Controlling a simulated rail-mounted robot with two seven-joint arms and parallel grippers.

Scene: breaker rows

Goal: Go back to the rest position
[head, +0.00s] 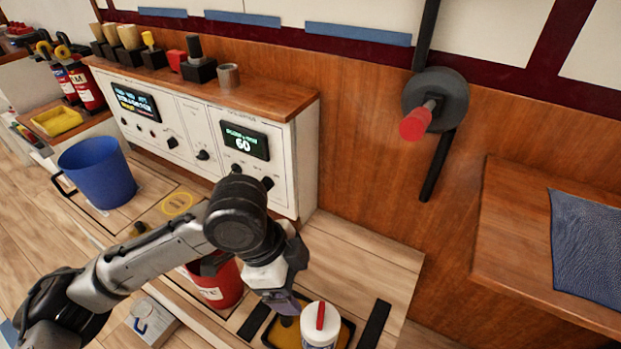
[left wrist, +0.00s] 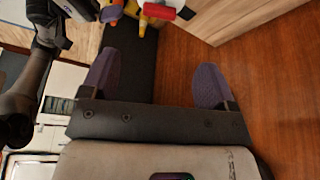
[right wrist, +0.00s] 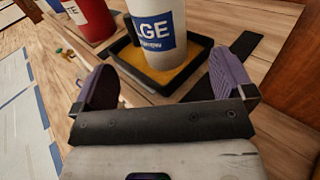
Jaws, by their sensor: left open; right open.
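My left gripper (head: 284,298) is low over the bench in the head view, beside a white canister (head: 320,332) with a red top. Its purple fingers are spread wide with nothing between them in the left wrist view (left wrist: 158,78). My right gripper (right wrist: 163,80) is open and empty in the right wrist view; I cannot make it out in the head view. Beyond its fingers stands the white canister (right wrist: 157,25) with a blue label, upright on a black-rimmed tray with a yellow base (right wrist: 190,78). The fingers appear apart from it.
A red container (head: 222,287) stands behind my left arm. A blue bucket (head: 97,172) is at left, near a white control panel (head: 182,132) reading 60. A wall wheel with red handle (head: 415,124) projects at upper right. A wooden ledge (head: 510,240) holds a dark blue cloth (head: 590,245).

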